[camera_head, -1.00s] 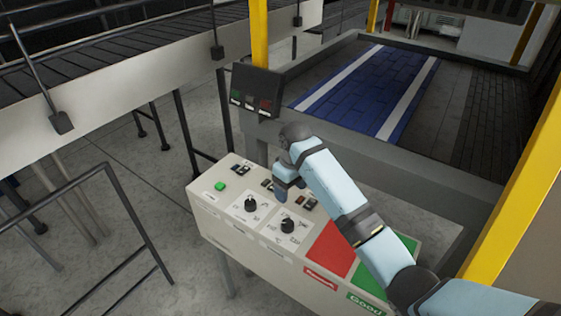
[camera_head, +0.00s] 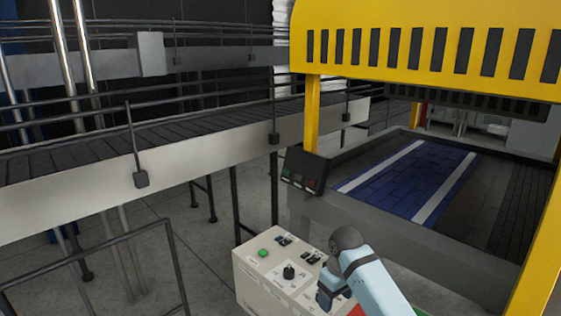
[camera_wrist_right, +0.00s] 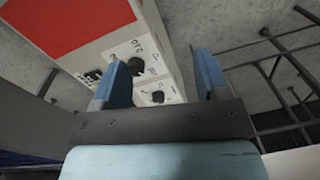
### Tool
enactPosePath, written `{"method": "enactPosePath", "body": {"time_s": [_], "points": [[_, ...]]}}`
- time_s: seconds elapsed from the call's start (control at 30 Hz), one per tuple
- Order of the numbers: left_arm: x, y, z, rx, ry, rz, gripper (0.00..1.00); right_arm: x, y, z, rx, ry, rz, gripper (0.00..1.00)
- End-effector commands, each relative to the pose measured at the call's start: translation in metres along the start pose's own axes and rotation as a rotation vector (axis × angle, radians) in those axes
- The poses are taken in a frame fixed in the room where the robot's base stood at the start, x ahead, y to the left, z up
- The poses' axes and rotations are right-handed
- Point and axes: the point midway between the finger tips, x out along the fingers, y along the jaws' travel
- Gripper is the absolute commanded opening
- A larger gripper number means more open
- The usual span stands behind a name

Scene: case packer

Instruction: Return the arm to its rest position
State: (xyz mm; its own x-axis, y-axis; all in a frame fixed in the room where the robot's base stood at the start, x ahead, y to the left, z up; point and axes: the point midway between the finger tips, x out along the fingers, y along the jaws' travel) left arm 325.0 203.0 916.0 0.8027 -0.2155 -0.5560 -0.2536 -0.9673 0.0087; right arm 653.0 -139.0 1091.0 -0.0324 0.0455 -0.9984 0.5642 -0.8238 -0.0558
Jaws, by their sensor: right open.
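My right arm comes in from the lower right in the head view, with its right gripper (camera_head: 326,298) low over the control panel (camera_head: 243,283). In the right wrist view the two blue fingers of the right gripper (camera_wrist_right: 160,82) stand well apart with nothing between them. The panel shows beyond them with its black knobs (camera_wrist_right: 137,67) and red area (camera_wrist_right: 65,25). In the head view the green button (camera_head: 263,253) and one knob (camera_head: 289,271) show left of the gripper. My arm hides part of the panel. My left gripper is not in view.
A yellow-framed machine (camera_head: 430,40) with a blue and white striped conveyor bed (camera_head: 410,180) stands behind the panel. A small button box (camera_head: 303,170) sits at its corner. A long conveyor (camera_head: 80,200) runs at left, with a dark railing (camera_head: 172,250) in front of it.

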Motion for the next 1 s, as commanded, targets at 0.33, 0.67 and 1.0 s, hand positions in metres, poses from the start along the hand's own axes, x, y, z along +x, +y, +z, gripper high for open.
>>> {"method": "enactPosePath", "body": {"time_s": [0.33, 0.67, 1.0], "points": [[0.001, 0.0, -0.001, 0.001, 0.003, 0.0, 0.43, 0.086, -0.018, 0.034, 0.065, 0.179, 0.004, 0.68], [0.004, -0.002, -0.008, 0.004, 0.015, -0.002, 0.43, 0.181, -0.055, 0.123, 0.187, 0.49, 0.05, 0.68], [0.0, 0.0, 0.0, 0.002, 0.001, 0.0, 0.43, 0.201, -0.102, 0.252, 0.281, 0.837, 0.16, 0.68]]}}
